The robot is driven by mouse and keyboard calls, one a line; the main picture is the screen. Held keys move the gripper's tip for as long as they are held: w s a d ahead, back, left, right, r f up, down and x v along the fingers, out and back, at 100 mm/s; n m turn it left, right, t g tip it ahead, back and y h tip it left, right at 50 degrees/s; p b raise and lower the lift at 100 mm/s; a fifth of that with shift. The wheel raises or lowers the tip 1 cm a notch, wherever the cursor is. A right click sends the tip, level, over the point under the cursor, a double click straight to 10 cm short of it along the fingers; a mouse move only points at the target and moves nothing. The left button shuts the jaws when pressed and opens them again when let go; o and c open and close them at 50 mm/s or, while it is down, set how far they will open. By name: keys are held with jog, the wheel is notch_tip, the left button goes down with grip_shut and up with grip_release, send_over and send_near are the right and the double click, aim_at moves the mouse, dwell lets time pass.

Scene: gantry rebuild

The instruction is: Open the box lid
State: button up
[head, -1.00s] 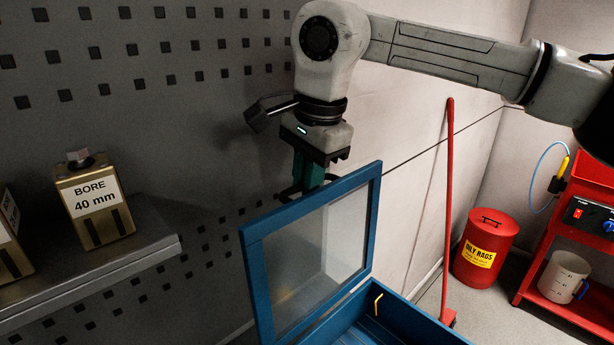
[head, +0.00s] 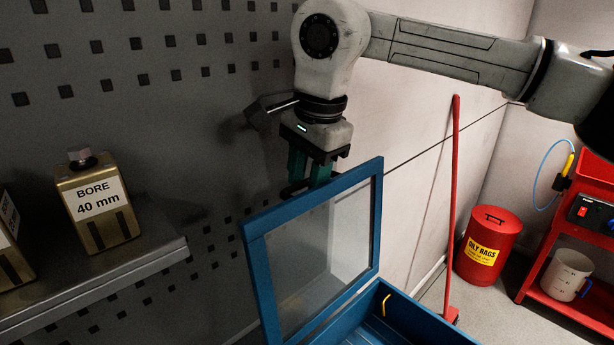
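The blue box (head: 420,318) stands at the bottom centre, its front cut off by the picture's edge. Its lid (head: 254,264), a blue frame with a clear pane, is raised and stands steeply upright at the left side of the box. My gripper (head: 308,184) points down just behind the lid's upper edge. Its two teal fingers show a gap between them, with nothing seen in it. The lid frame partly hides the fingertips, so I cannot tell whether they touch the lid. A small yellow piece (head: 386,304) shows inside the box.
A metal shelf (head: 100,268) at left holds a brass block (head: 98,205) marked "BORE 40 mm" and part of another. A dark perforated panel is behind. At right are a red broom (head: 453,210), a red rag bin (head: 487,245) and a red cart (head: 548,290) with a white jug (head: 565,275).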

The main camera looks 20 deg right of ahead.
jog(key=shift+r, duration=0.1)
notch_tip(320, 180, up, 10)
jog(key=s+b, duration=0.1)
jog(key=s, duration=0.1)
jog(key=shift+d+r+b, duration=0.2)
jog(key=shift+d+b, duration=0.1)
jog(key=shift+d, duration=0.05)
dwell(0.6)
